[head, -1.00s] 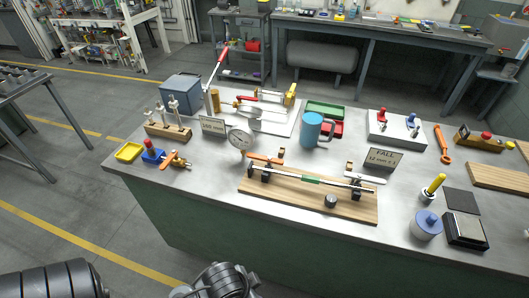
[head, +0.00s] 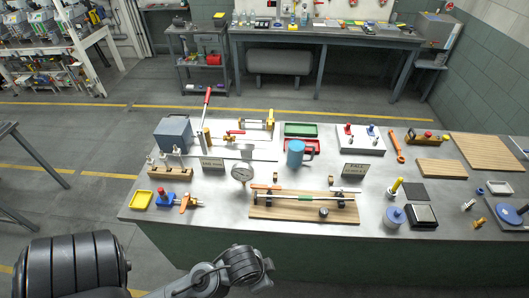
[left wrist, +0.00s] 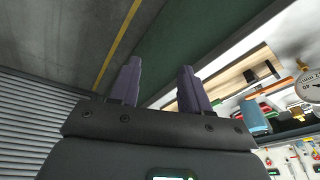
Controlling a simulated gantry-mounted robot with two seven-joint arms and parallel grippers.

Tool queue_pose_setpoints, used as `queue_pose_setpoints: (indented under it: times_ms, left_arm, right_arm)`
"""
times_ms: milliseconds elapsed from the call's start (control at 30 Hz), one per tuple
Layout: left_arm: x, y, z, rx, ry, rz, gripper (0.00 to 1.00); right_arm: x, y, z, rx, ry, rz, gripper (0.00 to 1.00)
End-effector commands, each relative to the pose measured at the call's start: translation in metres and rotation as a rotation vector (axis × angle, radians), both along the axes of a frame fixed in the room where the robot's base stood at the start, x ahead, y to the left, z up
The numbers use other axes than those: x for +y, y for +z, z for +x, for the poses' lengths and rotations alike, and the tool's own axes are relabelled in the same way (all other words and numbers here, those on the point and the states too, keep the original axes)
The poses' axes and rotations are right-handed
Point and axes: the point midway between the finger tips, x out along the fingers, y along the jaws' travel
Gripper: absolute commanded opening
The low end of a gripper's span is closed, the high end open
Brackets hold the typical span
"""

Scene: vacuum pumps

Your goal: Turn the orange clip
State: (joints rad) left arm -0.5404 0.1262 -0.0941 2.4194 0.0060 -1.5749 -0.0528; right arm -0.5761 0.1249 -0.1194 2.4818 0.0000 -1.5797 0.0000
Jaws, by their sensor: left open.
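An orange lever-like piece (head: 266,187) lies at the left rear of the wooden board (head: 300,212), near the metal rod with a green middle. A second orange piece (head: 185,203) sits on a small brass fitting beside the blue block (head: 164,200) at the bench's left front. I cannot tell which one is the clip. My left gripper (left wrist: 160,80) is open and empty in the left wrist view, with two dark fingers apart. In the head view my left arm is at the lower middle, in front of the bench and apart from both orange pieces. My right gripper is not seen.
A round gauge (head: 242,174), a blue mug (head: 295,153) and a sign (head: 354,170) stand behind the board. An orange wrench (head: 397,146) lies farther right. The floor in front-left is clear.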

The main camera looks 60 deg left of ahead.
Motion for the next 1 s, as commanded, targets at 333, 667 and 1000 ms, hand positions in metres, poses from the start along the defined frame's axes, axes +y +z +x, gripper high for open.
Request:
queue_pose_setpoints:
  times_ms: [333,667,1000]
  left_arm:
    - [0.083,0.076,0.064,0.068,-0.083,0.164,0.47]
    - [0.260,0.027,0.152,0.248,-0.209,0.258,0.47]
    - [0.328,0.003,0.185,0.306,-0.362,0.105,0.47]
  right_arm:
    - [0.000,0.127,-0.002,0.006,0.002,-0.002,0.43]
    - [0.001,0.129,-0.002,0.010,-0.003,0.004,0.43]
    - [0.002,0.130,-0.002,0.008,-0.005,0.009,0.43]
